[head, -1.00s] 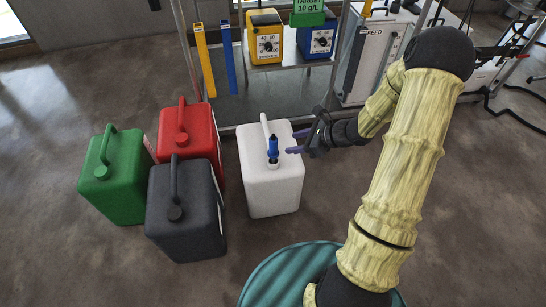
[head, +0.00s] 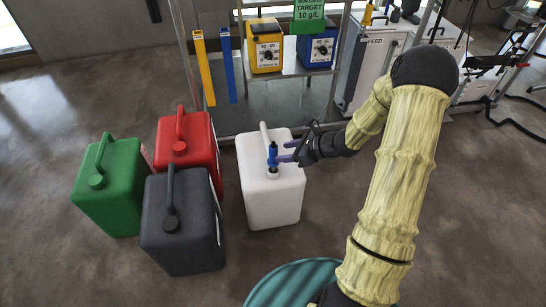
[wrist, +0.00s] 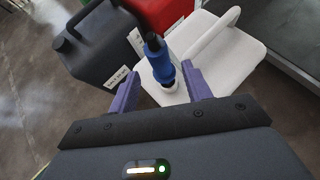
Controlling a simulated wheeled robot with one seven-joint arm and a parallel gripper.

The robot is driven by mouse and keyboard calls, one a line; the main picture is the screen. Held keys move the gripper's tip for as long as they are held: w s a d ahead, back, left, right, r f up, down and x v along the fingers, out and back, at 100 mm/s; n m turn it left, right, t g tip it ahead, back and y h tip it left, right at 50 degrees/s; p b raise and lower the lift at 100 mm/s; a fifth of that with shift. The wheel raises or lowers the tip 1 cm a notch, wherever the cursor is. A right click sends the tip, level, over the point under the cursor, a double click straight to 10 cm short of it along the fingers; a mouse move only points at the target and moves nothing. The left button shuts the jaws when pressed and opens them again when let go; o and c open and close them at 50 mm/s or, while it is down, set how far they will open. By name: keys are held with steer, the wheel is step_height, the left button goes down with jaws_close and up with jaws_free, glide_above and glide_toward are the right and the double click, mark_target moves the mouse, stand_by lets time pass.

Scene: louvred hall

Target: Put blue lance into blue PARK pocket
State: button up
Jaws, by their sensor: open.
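The blue lance (head: 272,154) stands upright in the mouth of the white canister (head: 272,203), with only its top part showing. In the wrist view the lance (wrist: 158,62) is between and just beyond the two purple fingers. My gripper (head: 285,152) is open, its fingers reaching from the right to the lance's height; I cannot tell if they touch it. The wrist view shows my gripper (wrist: 160,92) with a finger on each side of the lance's line. A blue upright pocket (head: 228,66) stands on the rack beside a yellow one (head: 204,68); I cannot read a PARK label.
Green (head: 108,190), red (head: 187,148) and dark grey (head: 181,225) canisters stand left of the white one. Behind it is a metal rack with a yellow pump (head: 264,45) and a blue pump (head: 318,46). Floor in front of the white canister is clear.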

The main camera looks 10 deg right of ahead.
mark_target(274, 153)
steer(key=shift+b+x, duration=1.4)
steer(key=shift+x, duration=1.35)
steer(key=shift+c, duration=0.4)
jaws_close()
steer(key=shift+r, duration=0.1)
